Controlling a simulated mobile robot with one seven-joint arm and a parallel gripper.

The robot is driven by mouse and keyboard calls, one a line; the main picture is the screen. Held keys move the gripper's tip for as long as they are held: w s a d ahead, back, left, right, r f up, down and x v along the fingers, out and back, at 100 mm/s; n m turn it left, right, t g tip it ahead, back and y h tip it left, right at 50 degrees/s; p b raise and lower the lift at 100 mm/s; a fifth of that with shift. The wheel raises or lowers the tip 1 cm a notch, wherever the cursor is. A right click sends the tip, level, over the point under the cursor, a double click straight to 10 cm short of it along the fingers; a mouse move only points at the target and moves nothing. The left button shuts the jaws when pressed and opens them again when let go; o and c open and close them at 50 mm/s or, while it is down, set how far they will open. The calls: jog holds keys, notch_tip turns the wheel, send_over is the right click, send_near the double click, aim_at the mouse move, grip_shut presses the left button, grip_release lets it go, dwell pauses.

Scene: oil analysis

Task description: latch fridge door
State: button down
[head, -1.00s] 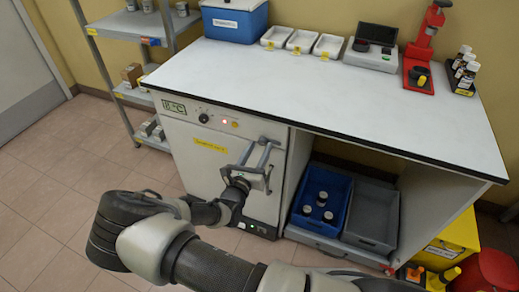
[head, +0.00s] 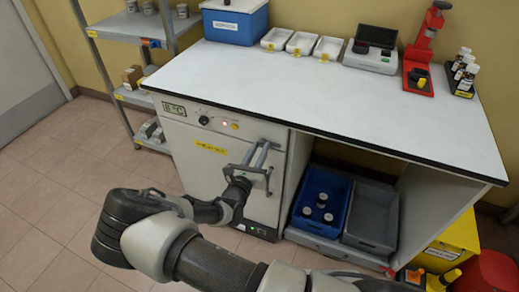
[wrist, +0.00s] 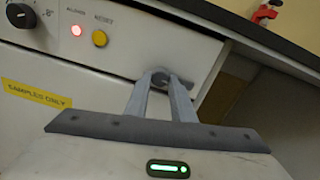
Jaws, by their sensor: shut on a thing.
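The white fridge (head: 190,135) is built in under the left part of the bench. Its door, with a yellow "SAMPLES ONLY" label (head: 210,147), looks flush with the front; I cannot tell whether it is latched. My gripper (head: 264,147) is at the upper right of the door. In the wrist view its fingers (wrist: 161,84) are shut on a grey rounded piece, the door handle (wrist: 161,76), just below the control panel. Most of the handle is hidden behind the fingers.
The control panel has a knob (wrist: 268,13), a lit red lamp (wrist: 77,30) and a yellow button (wrist: 99,39). An open bay with a blue crate (head: 300,213) and a grey crate (head: 348,232) lies right of the fridge. Floor at left is clear.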

jog(key=m+p, duration=0.2)
jog(key=m, duration=0.2)
jog(key=shift+m, duration=0.3)
jog(key=m+p, duration=0.1)
jog(key=m, duration=0.3)
jog(key=shift+a+m+p, duration=0.1)
jog(key=shift+m+p, duration=0.2)
jog(key=shift+p, duration=0.05)
jog(key=m, duration=0.4)
jog(key=shift+m+p, duration=0.3)
jog(key=shift+p, duration=0.05)
jog(key=shift+a+m+h, duration=0.1)
jog(key=shift+m+h, duration=0.2)
jog(key=shift+m, duration=1.6)
jog(key=c, duration=1.5)
grip_release()
